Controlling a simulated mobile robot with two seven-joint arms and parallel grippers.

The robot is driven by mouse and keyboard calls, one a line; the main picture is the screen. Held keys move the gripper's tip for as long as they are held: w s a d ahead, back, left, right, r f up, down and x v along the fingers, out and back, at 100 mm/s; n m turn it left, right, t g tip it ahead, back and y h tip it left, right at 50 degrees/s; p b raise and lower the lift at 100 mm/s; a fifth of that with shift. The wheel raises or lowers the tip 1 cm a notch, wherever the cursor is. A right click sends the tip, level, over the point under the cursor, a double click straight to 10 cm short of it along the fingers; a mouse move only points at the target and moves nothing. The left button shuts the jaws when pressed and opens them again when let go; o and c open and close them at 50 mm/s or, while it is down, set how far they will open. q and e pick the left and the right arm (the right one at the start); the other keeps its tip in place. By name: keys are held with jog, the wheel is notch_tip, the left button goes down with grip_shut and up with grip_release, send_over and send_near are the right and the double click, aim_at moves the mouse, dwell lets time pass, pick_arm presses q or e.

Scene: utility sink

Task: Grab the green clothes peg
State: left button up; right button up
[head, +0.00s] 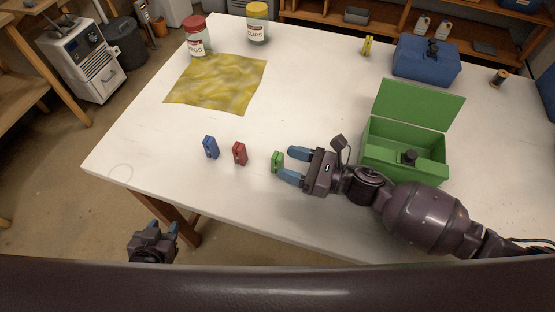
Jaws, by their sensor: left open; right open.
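The green clothes peg (277,161) stands on the white table in the head view, to the right of a red peg (239,153) and a blue peg (211,147). My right gripper (289,164) reaches in from the right, open, with its blue-tipped fingers pointing left. The green peg is at the fingertips, close to the lower finger; I cannot tell whether they touch. My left gripper (160,229) is open and empty, low at the left, off the table's front edge.
An open green box (405,150) stands behind my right arm. A blue box (426,60), a yellow peg (367,46), a spool (499,78) and two lidded jars (196,37) (257,25) stand further back. A yellow cloth (215,84) lies at the left. The table's middle is clear.

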aim_at(272, 156)
jog(key=shift+w+a+r, duration=0.1)
jog(key=shift+w+a, duration=0.25)
jog(key=shift+a, duration=0.25)
jog(key=shift+p+x, duration=0.5)
jog(key=shift+x, duration=1.6)
jog(key=shift+w, duration=0.15)
jog(key=c, duration=1)
jog(key=shift+r, duration=0.15)
